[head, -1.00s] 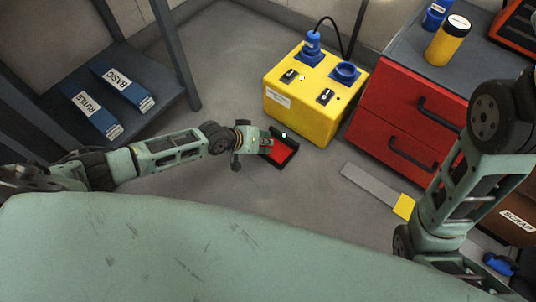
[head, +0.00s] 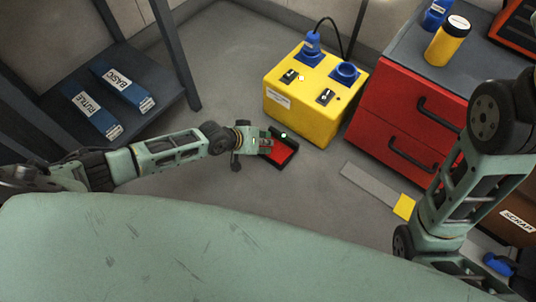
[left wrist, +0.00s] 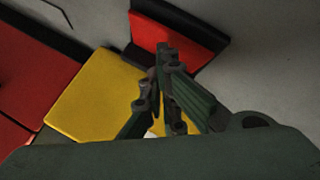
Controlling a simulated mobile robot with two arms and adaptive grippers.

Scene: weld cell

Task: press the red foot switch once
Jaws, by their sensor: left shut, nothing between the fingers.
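The red foot switch (head: 281,151) lies on the grey floor in front of the yellow box, its red pedal set in a black housing. Its red pedal also shows in the left wrist view (left wrist: 158,32), just beyond my fingers. My left gripper (head: 268,146) is shut and empty. Its fingertips overlap the pedal's left edge in the head view; I cannot tell whether they touch it. The shut fingers show in the left wrist view (left wrist: 162,75). My right arm is at the right of the head view, but its gripper is out of view.
A yellow box (head: 310,103) with blue sockets and a cable stands behind the switch. A red drawer cabinet (head: 385,110) is to its right. A grey and yellow strip (head: 370,184) lies on the floor. A dark shelf (head: 165,98) stands left. Floor around the switch is clear.

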